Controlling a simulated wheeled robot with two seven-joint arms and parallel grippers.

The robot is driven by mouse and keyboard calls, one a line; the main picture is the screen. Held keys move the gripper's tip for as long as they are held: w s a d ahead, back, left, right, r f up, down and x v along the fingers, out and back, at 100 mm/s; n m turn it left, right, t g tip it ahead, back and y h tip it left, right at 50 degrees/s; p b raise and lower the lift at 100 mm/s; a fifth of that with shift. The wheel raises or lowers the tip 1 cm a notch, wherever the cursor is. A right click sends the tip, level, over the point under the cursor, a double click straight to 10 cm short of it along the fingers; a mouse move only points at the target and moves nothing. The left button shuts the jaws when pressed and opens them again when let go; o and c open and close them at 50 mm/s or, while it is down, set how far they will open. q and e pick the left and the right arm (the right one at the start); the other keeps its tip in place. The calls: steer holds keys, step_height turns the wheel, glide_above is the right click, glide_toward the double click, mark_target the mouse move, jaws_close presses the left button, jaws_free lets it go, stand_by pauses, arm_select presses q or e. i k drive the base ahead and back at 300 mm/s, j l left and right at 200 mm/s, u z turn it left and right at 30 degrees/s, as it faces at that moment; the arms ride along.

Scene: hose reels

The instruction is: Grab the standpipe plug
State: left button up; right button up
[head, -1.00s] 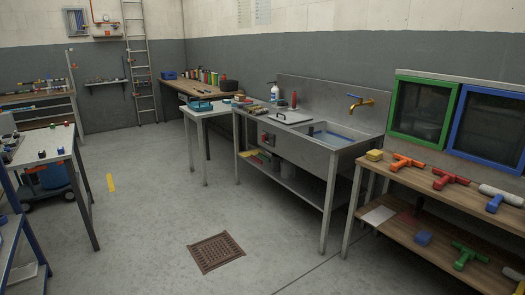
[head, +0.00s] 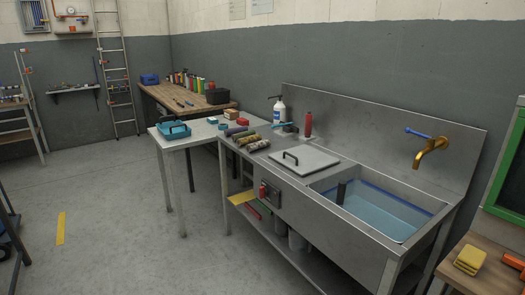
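A dark upright cylinder (head: 341,193), which looks like the standpipe plug, stands in the left part of the sink basin (head: 385,212). Bluish water surrounds its lower part, so its base cannot be made out. The basin is set in a steel sink unit with a brass tap (head: 430,151) and blue lever on the right. Neither of my grippers is in view.
A lid with a black handle (head: 304,159) lies left of the basin. Several rolled hoses (head: 247,139), a white bottle (head: 279,111) and a red bottle (head: 308,124) stand nearby. A white table (head: 172,141) adjoins the left. Floor in front is clear.

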mark_target(342, 185)
steer(key=i+u, duration=0.1)
steer(key=i, duration=0.5)
steer(key=i+l+u, duration=0.1)
steer(key=i, duration=0.55)
